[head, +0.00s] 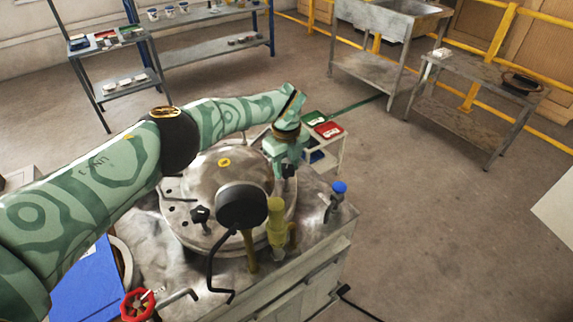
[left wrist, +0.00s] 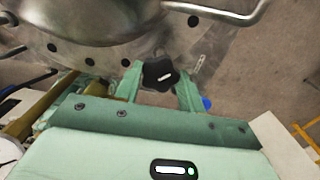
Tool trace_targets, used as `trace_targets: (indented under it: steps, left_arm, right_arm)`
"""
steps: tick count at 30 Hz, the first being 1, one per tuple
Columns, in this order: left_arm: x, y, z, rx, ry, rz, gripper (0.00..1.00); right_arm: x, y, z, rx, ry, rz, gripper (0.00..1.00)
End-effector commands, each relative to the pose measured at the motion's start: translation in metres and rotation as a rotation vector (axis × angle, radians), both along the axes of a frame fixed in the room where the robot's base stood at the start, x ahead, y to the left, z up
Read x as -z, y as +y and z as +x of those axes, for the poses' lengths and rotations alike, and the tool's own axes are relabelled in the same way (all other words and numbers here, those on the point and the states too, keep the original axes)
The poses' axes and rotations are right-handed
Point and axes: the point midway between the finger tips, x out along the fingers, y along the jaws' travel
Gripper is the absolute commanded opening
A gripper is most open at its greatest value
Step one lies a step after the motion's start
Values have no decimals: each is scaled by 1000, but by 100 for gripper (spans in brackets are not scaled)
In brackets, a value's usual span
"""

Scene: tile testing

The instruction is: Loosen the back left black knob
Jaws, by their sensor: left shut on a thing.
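The round steel vessel lid (head: 215,165) stands on a metal cabinet and also shows in the left wrist view (left wrist: 90,20). My left gripper (head: 287,168) reaches down at the lid's far right edge in the head view. In the left wrist view its two fingers (left wrist: 160,90) are closed around a black star-shaped knob (left wrist: 160,74) at the rim. This knob shows only partly in the head view (head: 289,171). Another black knob (head: 201,215) sits at the lid's near left edge, apart from my gripper. My right gripper is not in view.
A round black gauge (head: 242,205), a yellow fitting (head: 276,222) and a bent black handle (head: 212,270) stand in front of the lid. A blue-topped valve (head: 339,188) is to the right. A red handwheel (head: 137,305) is at lower left. Floor at right is clear.

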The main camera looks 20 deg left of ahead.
Motion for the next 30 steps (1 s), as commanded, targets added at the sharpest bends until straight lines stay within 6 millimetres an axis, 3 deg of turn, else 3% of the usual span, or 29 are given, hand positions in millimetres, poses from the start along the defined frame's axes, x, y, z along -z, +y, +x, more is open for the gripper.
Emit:
trace_targets:
  steps: [6, 7, 9, 20, 23, 30]
  left_arm:
    - [-1, 0, 1, -2, -1, 0, 16]
    - [-1, 0, 1, -2, -1, 0, 45]
    - [-1, 0, 1, -2, -1, -1, 61]
    - [-7, 0, 0, 0, -2, 0, 61]
    - [-24, 1, 0, -1, -2, 0, 61]
    - [-90, 1, 1, 0, -6, 0, 61]
  right_arm:
    - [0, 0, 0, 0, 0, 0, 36]
    - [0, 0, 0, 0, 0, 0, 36]
    - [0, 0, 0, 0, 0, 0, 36]
    - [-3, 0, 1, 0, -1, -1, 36]
    - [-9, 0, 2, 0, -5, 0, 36]
    - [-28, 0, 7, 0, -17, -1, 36]
